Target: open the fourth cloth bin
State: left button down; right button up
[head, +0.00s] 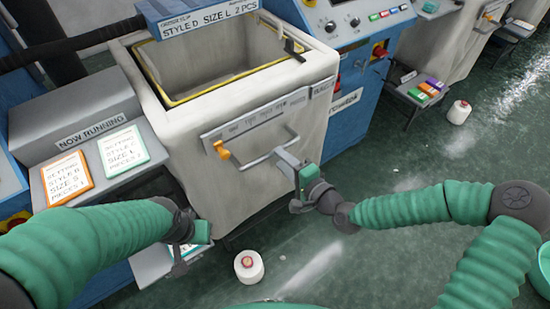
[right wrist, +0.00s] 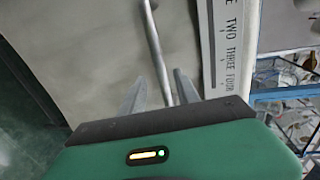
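The cream cloth bin (head: 240,190) stands in the middle of the head view, with an open top and a yellow inner rim. Its front carries a grey plate (head: 262,118) with printed words, an orange pointer (head: 221,150) at the plate's left end and a U-shaped metal handle (head: 258,158). The right wrist view shows the handle bar (right wrist: 154,45) running between the spread fingers of my right gripper (right wrist: 158,92). In the head view that gripper (head: 291,168) is at the handle's right end. My left gripper (head: 187,243) is low by the bin's lower left corner; its fingers are unclear.
A grey ledge (head: 112,176) with orange and green cards is left of the bin. A blue machine panel (head: 355,25) stands behind right.

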aim_at(273, 154)
jog(key=w+a, duration=0.1)
jog(key=a, duration=0.1)
jog(key=w+a+f, duration=0.1)
jog(key=w+a, duration=0.1)
jog(key=shift+w+b, duration=0.15)
jog(key=shift+b, duration=0.2)
jog(key=shift+w, duration=0.1)
jog(key=shift+d+r, duration=0.1)
jog(key=shift+d, duration=0.45)
jog(key=shift+c, duration=0.6)
jog(key=shift+a, duration=0.35)
grip_shut()
jog(key=shift+d+f, duration=0.1)
jog(key=shift+f, duration=0.1)
